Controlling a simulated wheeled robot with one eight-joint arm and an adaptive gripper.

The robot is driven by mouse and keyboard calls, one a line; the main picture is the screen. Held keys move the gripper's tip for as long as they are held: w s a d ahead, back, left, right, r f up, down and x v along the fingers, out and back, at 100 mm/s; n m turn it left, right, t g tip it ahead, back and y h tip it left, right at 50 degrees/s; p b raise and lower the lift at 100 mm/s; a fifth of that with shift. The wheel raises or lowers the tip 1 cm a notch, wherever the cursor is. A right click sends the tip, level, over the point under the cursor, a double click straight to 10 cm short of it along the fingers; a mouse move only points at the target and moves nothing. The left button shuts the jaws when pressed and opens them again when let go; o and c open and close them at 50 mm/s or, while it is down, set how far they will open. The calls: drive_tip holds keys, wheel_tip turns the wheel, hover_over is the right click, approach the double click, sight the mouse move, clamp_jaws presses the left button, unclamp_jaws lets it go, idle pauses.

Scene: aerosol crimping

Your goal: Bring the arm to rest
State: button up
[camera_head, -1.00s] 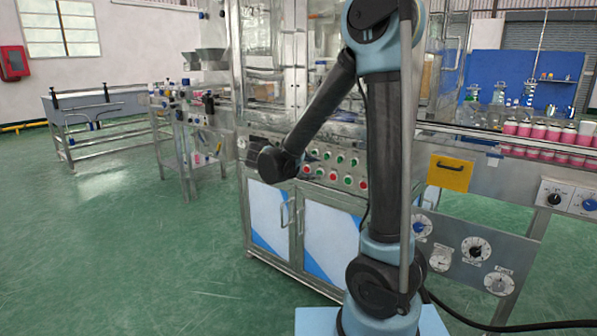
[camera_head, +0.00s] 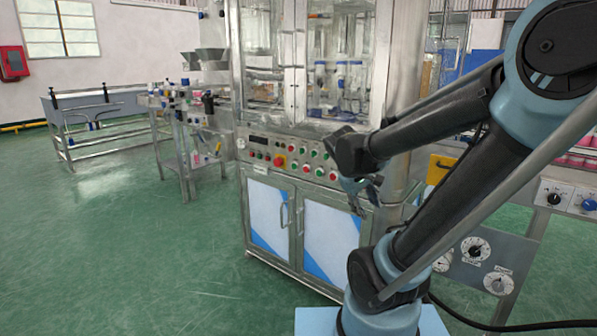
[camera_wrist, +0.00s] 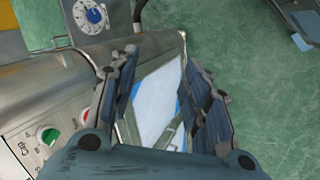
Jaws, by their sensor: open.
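My gripper (camera_head: 366,200) hangs below the dark wrist of my arm in the head view, in front of the right side of the crimping machine's button panel. In the wrist view my gripper (camera_wrist: 163,95) has its two fingers spread apart, with nothing between them. Past the fingers there I see a white and blue cabinet door (camera_wrist: 155,105) and green floor. My arm reaches from the lower right up to an elbow at the upper right, then slopes down left to the wrist.
The crimping machine's button panel (camera_head: 285,158) is close behind my gripper, with cabinet doors (camera_head: 331,240) below. A dial panel (camera_head: 480,262) stands at the right. A side table with bottles (camera_head: 186,115) stands farther left. Green floor (camera_head: 120,260) at the left is open.

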drive_tip(key=s+a+f+m+y, duration=0.2)
drive_tip(key=s+f+m+y, duration=0.2)
drive_tip(key=s, duration=0.8)
drive_tip(key=shift+a+f+m+g+y, duration=0.15)
drive_tip(key=shift+f+m+g+y, duration=0.2)
drive_tip(key=shift+f+m, duration=0.6)
drive_tip(key=shift+f, duration=0.15)
